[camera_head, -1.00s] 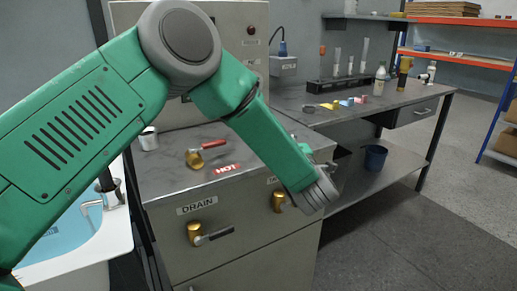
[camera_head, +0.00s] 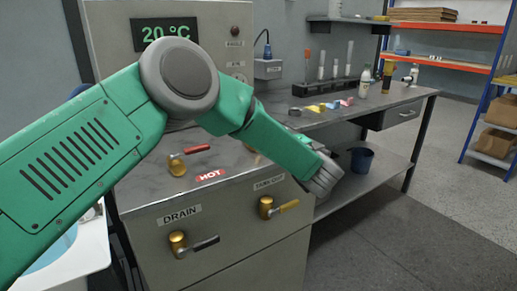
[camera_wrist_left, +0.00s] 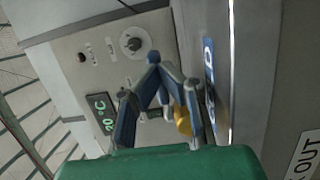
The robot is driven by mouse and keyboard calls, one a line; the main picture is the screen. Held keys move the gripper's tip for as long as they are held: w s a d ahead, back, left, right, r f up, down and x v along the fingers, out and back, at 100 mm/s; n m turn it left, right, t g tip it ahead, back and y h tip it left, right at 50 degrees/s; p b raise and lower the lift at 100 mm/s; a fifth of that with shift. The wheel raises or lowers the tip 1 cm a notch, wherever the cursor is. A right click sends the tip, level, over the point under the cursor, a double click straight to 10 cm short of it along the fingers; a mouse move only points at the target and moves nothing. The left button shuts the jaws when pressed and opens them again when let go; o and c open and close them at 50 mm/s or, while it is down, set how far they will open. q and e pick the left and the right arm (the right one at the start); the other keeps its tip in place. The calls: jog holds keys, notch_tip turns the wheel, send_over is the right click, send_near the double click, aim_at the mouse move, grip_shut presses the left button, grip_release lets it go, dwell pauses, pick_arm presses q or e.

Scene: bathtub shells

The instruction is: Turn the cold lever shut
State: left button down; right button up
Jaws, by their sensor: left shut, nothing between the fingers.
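The cold lever is mostly hidden behind my left arm in the head view. In the left wrist view, a brass piece (camera_wrist_left: 183,121) shows beside my right-hand finger, next to the blue label (camera_wrist_left: 210,72), which is partly covered. The lever's angle cannot be told. My left gripper (camera_head: 325,180) is over the right front corner of the cabinet top in the head view. In the left wrist view its fingers (camera_wrist_left: 153,62) are shut with nothing between them. Whether they touch the brass piece cannot be told. My right gripper is not in view.
The red HOT lever (camera_head: 190,152) is on the cabinet top. The DRAIN lever (camera_head: 195,244) and a yellow-handled lever (camera_head: 278,208) are on its front. A bench (camera_head: 385,103) with bottles stands right. A display (camera_head: 164,33) reads 20 °C. Floor to the right is clear.

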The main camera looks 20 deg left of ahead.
pick_arm(q)
jog(key=shift+w+a, duration=0.3)
jog(key=shift+w, duration=0.1)
jog(key=shift+w+d+r, duration=0.1)
jog(key=shift+w+d, duration=0.3)
jog(key=shift+a, duration=0.4)
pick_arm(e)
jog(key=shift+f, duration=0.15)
pick_arm(q)
jog(key=shift+d, duration=0.15)
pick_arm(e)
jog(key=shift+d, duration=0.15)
